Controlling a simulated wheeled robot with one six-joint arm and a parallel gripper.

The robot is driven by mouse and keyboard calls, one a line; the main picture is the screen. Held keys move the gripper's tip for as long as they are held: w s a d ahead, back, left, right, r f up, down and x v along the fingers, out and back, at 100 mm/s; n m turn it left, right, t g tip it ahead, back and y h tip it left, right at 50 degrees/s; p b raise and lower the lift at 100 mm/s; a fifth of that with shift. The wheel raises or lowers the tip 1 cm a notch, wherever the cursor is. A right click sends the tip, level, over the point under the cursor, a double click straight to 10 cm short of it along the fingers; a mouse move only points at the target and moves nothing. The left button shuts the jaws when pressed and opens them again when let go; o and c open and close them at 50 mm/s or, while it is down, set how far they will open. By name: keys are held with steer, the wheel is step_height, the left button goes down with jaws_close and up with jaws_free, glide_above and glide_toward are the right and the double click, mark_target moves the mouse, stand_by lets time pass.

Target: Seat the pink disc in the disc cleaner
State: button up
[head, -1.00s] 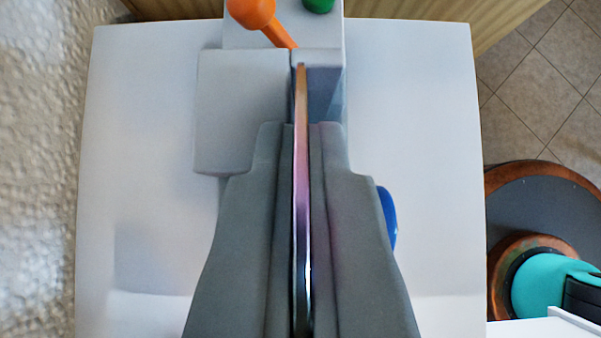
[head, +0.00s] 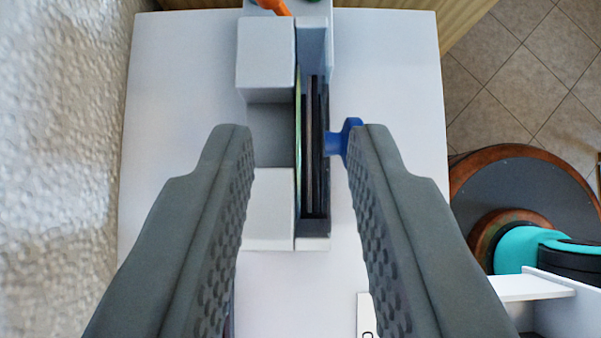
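The disc cleaner (head: 268,205) is a light grey block with a narrow dark slot, standing on a white surface. A thin disc (head: 299,140) stands on edge in the slot, seen edge-on with a greenish sheen; its pink colour cannot be made out from here. My gripper (head: 300,150) is open, one finger on each side of the cleaner, and touches nothing that I can see. The disc stands between the fingers with clear gaps. How deep the disc sits is hard to tell from above.
A blue knob (head: 349,138) sticks out of the cleaner's right side, close to the right finger. An orange lever (head: 275,6) is at the back. The white table top (head: 385,70) is clear on both sides. A round brown-rimmed thing (head: 500,190) and a teal part (head: 520,250) lie to the right.

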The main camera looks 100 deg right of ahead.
steer(key=v, duration=0.9)
steer(key=shift+r, duration=0.15)
steer(key=shift+a, duration=0.15)
